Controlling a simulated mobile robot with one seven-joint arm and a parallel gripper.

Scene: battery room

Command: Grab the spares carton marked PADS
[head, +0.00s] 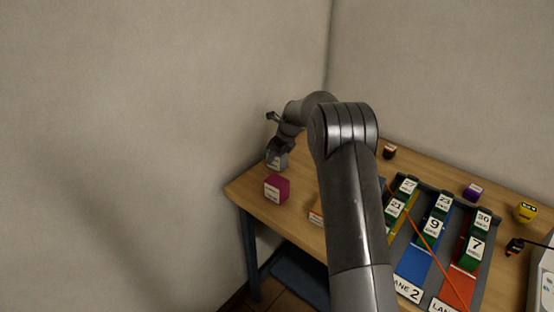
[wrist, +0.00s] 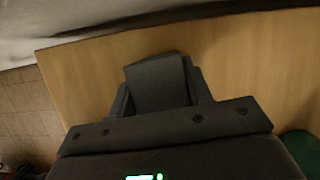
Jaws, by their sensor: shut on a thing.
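My gripper (head: 279,149) is at the table's far left corner, shut on a small grey carton (head: 277,161). The carton has a pale label on the side facing the head camera; its print is too small to read, so I cannot confirm the word PADS. In the wrist view the carton (wrist: 158,82) is a dark grey block between the two fingers of my gripper (wrist: 158,100). I cannot tell whether it touches the table or hangs just above it.
A magenta carton (head: 277,188) with a white label stands just in front, on the wooden table (head: 242,190). An orange box (head: 316,212) is partly behind my arm. Numbered blocks fill a lane rack (head: 411,232) at right. A purple box (head: 473,192) and yellow item (head: 525,211) stand beyond.

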